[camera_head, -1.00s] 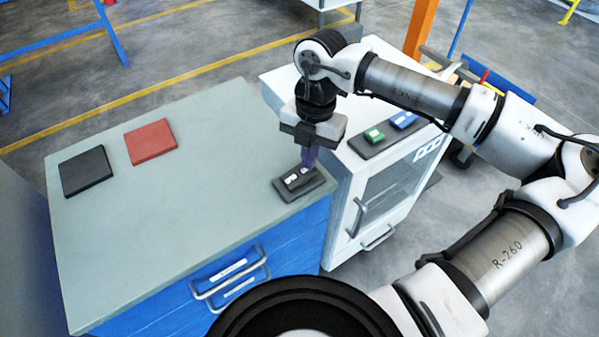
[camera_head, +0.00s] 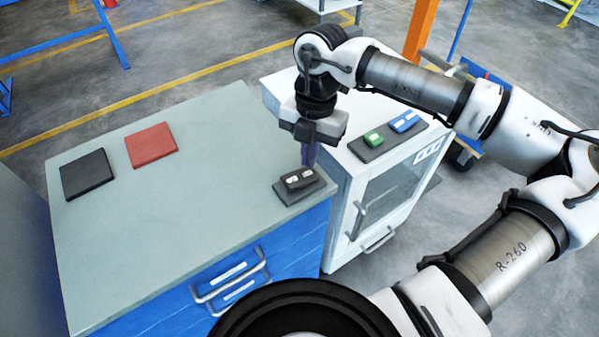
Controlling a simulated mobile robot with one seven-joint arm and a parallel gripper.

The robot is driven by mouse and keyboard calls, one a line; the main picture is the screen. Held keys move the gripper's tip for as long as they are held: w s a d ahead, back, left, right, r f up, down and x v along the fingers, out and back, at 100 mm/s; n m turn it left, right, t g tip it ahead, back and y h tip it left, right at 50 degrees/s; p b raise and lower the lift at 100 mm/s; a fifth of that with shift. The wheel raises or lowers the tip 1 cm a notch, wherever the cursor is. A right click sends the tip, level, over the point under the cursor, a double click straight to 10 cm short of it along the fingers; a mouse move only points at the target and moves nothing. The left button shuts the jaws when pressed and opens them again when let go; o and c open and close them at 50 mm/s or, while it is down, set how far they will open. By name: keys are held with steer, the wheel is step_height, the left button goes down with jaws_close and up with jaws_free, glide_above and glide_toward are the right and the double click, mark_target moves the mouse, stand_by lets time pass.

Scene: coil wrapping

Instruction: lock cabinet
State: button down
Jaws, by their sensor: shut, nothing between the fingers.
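A cabinet with a blue front (camera_head: 170,312) and a grey-green top (camera_head: 190,215) stands at the left; its drawer handle (camera_head: 232,280) faces me. A white cabinet (camera_head: 345,215) with a windowed door (camera_head: 388,197) stands beside it on the right. A small black block with pale marks (camera_head: 299,181) sits on a dark base (camera_head: 290,193) at the right edge of the grey-green top. My gripper (camera_head: 308,162) points down just behind and above this block, its purple fingers shut and empty. Whether the fingertips touch the block I cannot tell.
A black pad (camera_head: 87,174) and a red pad (camera_head: 151,144) lie on the left of the grey-green top. A green block (camera_head: 373,139) and a blue block (camera_head: 405,121) sit on a dark tray (camera_head: 362,151) on the white cabinet. The middle of the grey-green top is clear.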

mark_target(309, 173)
step_height(309, 173, up, 4)
steer(key=shift+r+p, duration=0.25)
steer(key=shift+p, duration=0.65)
